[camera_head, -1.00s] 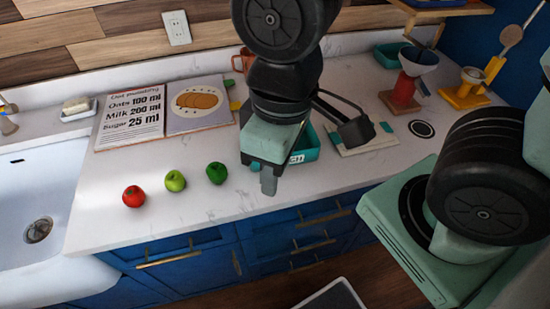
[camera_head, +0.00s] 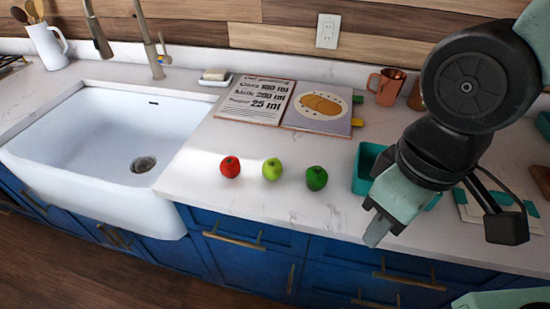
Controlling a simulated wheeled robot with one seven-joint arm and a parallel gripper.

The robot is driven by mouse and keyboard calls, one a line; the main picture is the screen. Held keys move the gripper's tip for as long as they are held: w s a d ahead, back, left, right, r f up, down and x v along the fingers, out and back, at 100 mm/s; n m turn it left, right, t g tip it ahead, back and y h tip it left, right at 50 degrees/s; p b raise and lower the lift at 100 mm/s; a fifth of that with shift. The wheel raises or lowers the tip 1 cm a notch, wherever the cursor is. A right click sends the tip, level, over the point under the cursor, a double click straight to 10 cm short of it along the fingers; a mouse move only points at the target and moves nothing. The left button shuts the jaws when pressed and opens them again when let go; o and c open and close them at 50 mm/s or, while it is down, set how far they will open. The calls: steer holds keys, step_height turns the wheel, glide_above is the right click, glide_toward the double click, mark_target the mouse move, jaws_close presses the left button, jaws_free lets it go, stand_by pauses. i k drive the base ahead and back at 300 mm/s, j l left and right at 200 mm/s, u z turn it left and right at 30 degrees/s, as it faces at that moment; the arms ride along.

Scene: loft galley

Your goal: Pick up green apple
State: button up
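Three fruits stand in a row on the white counter in the head view. A red apple (camera_head: 230,167) is at the left, a light green apple (camera_head: 272,169) in the middle, and a darker green apple-like fruit (camera_head: 316,178) at the right. My gripper (camera_head: 377,228) is to the right of the row, nearer the counter's front edge, pointing down and apart from all three fruits. I see its fingers nearly side-on, so their gap is hidden. Nothing shows held in it.
A teal bin (camera_head: 369,160) stands behind my gripper. An open recipe book (camera_head: 312,103) lies behind the fruits, with a copper mug (camera_head: 387,86) to its right. A white sink (camera_head: 110,150) is at the left. The counter in front of the fruits is clear.

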mark_target(272, 170)
steer(key=j+z, duration=0.2)
steer(key=j, duration=0.25)
steer(key=j+z, duration=0.15)
steer(key=j, duration=0.35)
steer(key=j+z, duration=0.2)
steer(key=j, duration=0.3)
steer(key=k+j+z, duration=0.15)
steer(key=j, duration=0.3)
steer(key=j+z, duration=0.2)
steer(key=j, duration=0.25)
steer(key=k+j+z, duration=0.15)
steer(key=j, duration=0.3)
